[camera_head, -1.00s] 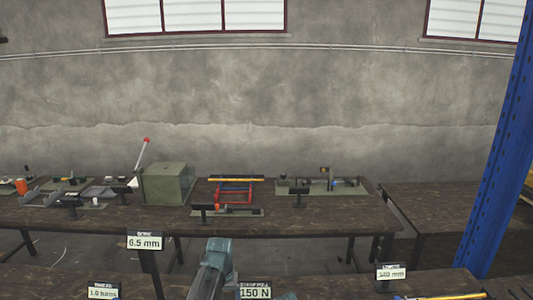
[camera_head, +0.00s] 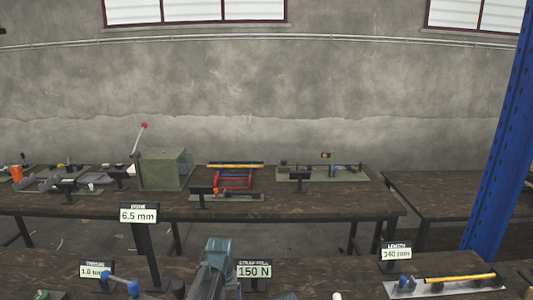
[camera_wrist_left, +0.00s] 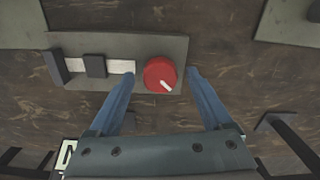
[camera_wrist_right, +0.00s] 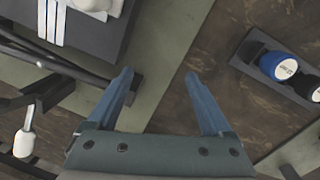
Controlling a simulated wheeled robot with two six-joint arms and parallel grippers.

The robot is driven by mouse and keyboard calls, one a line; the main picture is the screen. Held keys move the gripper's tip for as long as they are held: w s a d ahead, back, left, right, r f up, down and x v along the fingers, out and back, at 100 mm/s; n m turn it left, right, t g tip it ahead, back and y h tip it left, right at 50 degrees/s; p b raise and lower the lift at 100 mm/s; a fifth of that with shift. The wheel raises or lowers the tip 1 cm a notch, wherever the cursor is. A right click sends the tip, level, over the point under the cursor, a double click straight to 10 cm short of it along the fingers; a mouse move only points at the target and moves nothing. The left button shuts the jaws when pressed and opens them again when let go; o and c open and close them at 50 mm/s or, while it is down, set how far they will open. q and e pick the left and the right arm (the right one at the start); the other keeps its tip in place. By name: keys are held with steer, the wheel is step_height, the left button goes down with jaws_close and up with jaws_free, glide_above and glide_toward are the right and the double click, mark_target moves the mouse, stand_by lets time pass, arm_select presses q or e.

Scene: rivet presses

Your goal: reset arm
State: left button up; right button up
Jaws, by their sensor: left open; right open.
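My left gripper (camera_wrist_left: 160,74) is open and empty in the left wrist view. A red knob (camera_wrist_left: 159,73) with a white mark, on a grey plate (camera_wrist_left: 115,45), shows between its fingertips; I cannot tell how far below them it lies. My right gripper (camera_wrist_right: 158,76) is open and empty in the right wrist view, over a dark wooden bench with a grey-green strip. In the head view, a teal arm part of mine (camera_head: 214,268) rises at the bottom; neither gripper's fingers can be made out there.
The front bench carries signs reading 6.5 mm (camera_head: 139,213), 150 N (camera_head: 254,270) and 340 mm (camera_head: 396,254), and a yellow-handled tool (camera_head: 458,279). A back bench holds a green box (camera_head: 164,170) and a red frame (camera_head: 235,178). A blue post (camera_head: 497,150) stands at right.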

arm_select(q)
steer(key=n, duration=0.5)
steer(key=shift+n, duration=0.3)
